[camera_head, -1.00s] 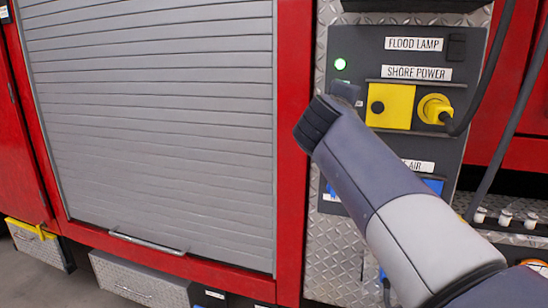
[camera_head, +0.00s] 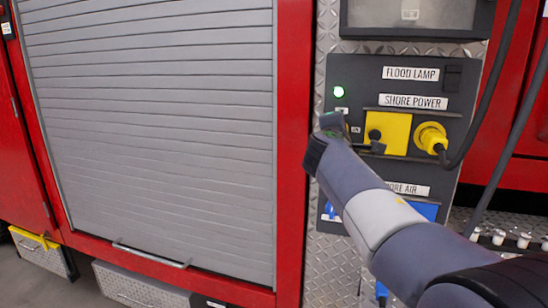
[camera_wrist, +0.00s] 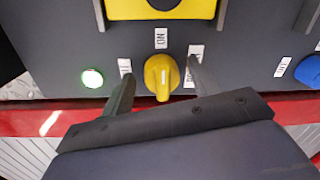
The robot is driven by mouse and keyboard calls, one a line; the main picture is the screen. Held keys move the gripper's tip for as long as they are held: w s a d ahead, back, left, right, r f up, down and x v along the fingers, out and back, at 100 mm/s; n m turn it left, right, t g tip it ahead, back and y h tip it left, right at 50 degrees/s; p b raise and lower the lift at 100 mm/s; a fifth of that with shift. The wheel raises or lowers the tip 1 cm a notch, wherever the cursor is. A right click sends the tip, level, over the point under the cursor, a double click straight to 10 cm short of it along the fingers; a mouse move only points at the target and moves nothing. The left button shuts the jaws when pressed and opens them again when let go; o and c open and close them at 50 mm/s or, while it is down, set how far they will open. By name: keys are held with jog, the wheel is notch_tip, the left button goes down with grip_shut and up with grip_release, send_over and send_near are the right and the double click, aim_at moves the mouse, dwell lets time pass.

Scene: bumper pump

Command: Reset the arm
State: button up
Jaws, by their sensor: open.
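My gripper (camera_wrist: 160,80) is open in the wrist view, its two dark fingers on either side of a yellow rotary knob (camera_wrist: 160,76). I cannot tell whether they touch it. The knob's handle points up and down in that view, with an "ON" label (camera_wrist: 161,38) above it. In the head view my gripper (camera_head: 332,126) is at the panel (camera_head: 462,110), left of the yellow shore power cover; the knob is hidden there.
A green light (camera_head: 338,92) is lit on the panel. A yellow plug (camera_head: 431,138) with a black cable sits right of the yellow cover (camera_head: 395,133). A blue cover (camera_head: 425,211) is below. A grey roller shutter (camera_head: 150,110) fills the left.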

jog(key=n+p, duration=0.1)
jog(key=n, duration=0.1)
jog(key=n+p, duration=0.3)
jog(key=p, duration=0.1)
jog(key=shift+r+n, duration=0.3)
jog(key=shift+n, duration=0.1)
jog(key=n+p, duration=0.3)
jog(key=p, duration=0.1)
jog(key=shift+w+a+n, duration=0.1)
jog(key=shift+a+n, duration=0.05)
jog(key=shift+n, duration=0.25)
jog(key=shift+f+n+p, duration=0.2)
jog(key=shift+n+p, duration=0.6)
jog(key=shift+h, duration=0.4)
